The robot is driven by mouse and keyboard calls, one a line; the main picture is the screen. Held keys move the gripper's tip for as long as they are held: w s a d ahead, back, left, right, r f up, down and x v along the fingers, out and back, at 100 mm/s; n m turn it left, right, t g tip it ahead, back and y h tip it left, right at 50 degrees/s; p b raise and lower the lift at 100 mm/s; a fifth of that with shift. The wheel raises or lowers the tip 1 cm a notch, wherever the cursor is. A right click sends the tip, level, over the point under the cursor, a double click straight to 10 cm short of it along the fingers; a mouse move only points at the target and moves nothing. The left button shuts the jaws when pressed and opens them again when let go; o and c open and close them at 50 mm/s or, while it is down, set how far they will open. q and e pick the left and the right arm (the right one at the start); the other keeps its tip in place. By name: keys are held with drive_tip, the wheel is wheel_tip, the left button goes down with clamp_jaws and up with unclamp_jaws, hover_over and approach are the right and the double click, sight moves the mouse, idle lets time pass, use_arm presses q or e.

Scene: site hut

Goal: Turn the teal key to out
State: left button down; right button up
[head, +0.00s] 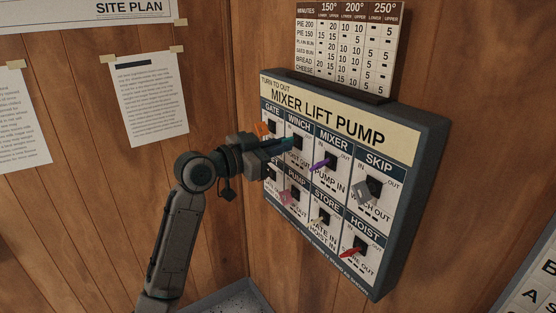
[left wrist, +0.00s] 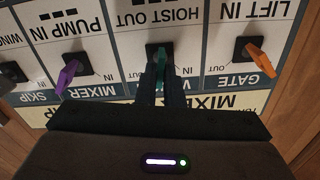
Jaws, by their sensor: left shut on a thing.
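The teal key (head: 287,142) sits in the WINCH lock of the key panel (head: 409,151). My left gripper (head: 277,148) is shut on it from the left. In the left wrist view, which shows the panel upside down, the teal key (left wrist: 160,66) stands between the gripper's fingers (left wrist: 159,89). It points nearly straight up and down in that picture. My right gripper is in neither view.
An orange key (head: 262,129) in the GATE lock and a purple key (head: 323,160) in the MIXER lock flank the teal one. Below are a pink key (head: 288,197) and a red key (head: 354,252). A grey key (head: 362,193) is under SKIP. Wooden walls surround the panel.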

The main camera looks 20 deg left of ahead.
use_arm(q)
drive_tip(key=shift+d+m+b, duration=0.1)
drive_tip(key=shift+m+b, duration=2.2)
drive_tip(key=shift+m, duration=0.7)
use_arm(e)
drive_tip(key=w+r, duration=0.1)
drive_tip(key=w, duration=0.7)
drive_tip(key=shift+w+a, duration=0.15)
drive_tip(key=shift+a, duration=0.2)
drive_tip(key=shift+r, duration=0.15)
use_arm(q)
drive_tip(key=c, duration=1.6)
unclamp_jaws()
drive_tip(key=shift+o, duration=0.2)
drive_tip(key=shift+s, duration=0.1)
